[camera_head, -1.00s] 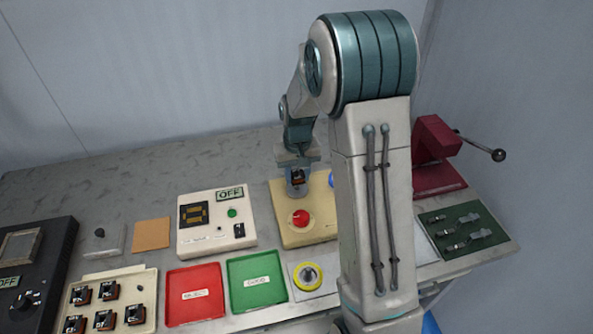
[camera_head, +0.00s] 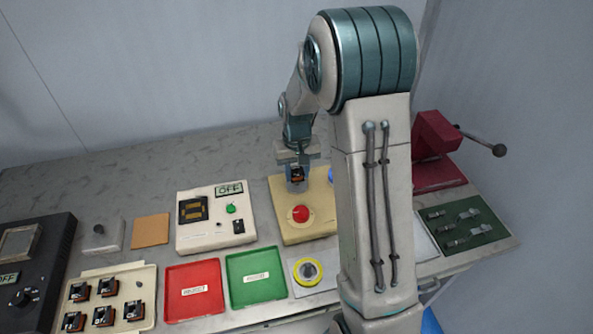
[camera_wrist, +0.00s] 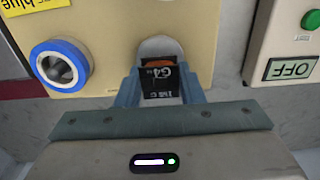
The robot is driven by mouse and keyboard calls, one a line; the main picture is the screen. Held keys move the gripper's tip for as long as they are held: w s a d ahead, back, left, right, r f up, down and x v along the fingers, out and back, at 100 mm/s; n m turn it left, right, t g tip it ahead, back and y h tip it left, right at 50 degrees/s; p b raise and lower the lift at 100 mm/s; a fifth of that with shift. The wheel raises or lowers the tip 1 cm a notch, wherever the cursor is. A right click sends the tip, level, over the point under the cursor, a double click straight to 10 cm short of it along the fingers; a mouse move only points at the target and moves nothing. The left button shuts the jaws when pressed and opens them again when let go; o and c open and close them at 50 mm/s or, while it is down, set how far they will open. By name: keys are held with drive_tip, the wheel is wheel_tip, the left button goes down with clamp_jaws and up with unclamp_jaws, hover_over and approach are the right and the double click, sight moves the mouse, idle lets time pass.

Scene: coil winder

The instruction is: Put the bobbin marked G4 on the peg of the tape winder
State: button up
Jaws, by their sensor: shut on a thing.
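The bobbin marked G4 (camera_wrist: 160,84) is black with an orange-brown core, and its G4 label shows in the wrist view. My gripper (camera_head: 297,184) is shut on it, with a blue-grey finger on each side. In the wrist view my gripper (camera_wrist: 160,95) holds the bobbin at a pale rounded patch on the cream panel. The tape winder seems to be this cream box (camera_head: 290,230) with a red button (camera_head: 300,214). The bobbin (camera_head: 296,175) is over its back left part. The peg is hidden, and I cannot tell whether the bobbin is around it.
A tray (camera_head: 144,284) with several bobbins stands at the front left. Red (camera_head: 190,312) and green (camera_head: 254,294) trays lie beside it. A white box (camera_head: 215,240) reading OFF stands left of the winder. A red press (camera_head: 437,150) with a lever stands at the right.

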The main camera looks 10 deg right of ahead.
drive_tip(key=shift+f, duration=0.2)
drive_tip(key=shift+f+b, duration=0.85)
drive_tip(key=shift+f, duration=0.05)
drive_tip(key=o, duration=1.1)
drive_tip(key=shift+c, duration=0.2)
drive_tip(key=shift+r, duration=0.1)
wheel_tip(320, 180, up, 14)
drive_tip(key=shift+b, duration=0.3)
drive_tip(key=shift+f, duration=0.2)
